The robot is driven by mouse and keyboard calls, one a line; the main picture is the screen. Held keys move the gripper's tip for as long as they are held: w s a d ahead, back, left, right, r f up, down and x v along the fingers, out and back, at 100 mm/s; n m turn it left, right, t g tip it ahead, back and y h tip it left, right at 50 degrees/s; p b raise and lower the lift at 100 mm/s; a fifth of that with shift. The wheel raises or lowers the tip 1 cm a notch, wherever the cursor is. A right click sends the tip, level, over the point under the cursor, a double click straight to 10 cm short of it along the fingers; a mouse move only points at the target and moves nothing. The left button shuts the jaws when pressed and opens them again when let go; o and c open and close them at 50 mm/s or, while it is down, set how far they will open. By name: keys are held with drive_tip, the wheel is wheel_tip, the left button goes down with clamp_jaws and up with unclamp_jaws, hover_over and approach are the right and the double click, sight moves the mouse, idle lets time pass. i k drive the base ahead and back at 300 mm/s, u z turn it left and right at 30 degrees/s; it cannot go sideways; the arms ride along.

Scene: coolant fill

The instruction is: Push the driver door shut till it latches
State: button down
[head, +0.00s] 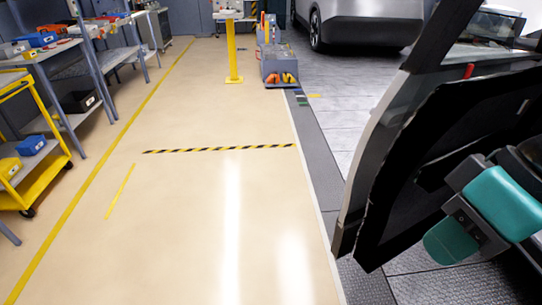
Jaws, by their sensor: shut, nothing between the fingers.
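The driver door (400,160) stands open at the right of the head view. It shows a dark inner panel, a pale grey edge along its left side, and a window frame rising to the top. Its lower corner hangs over the dark floor strip. My teal and grey arm parts are in front of the door at the lower right and cover part of its panel. My gripper's fingers do not show, and I cannot tell whether any part of me touches the door. The door's latch and hinge side cannot be made out.
A yellow post (233,55) and a grey bin unit (278,65) stand at the back. A yellow cart (40,180) and shelves line the left. A silver vehicle (370,22) is at the back right. The beige floor (190,210) left of the door is clear.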

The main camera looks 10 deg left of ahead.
sight(396, 190)
drive_tip(key=u, duration=0.4)
drive_tip(key=i, duration=1)
drive_tip(key=z, duration=0.05)
